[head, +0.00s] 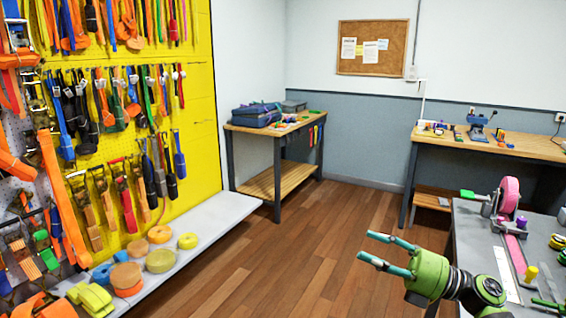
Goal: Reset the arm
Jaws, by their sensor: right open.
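My right gripper (378,248) shows at the lower right in the head view. It is green with two teal fingers that point left. The fingers are apart, with nothing between them. It hangs over the wood floor (255,270), beside the left edge of the grey table. My left gripper is out of view.
A yellow pegboard (200,85) with hanging straps fills the left, above a pale shelf (215,213) with strap rolls. A grey table (468,245) with a pink roll (509,195) is at right. Workbenches (274,130) (480,148) stand behind. The middle floor is clear.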

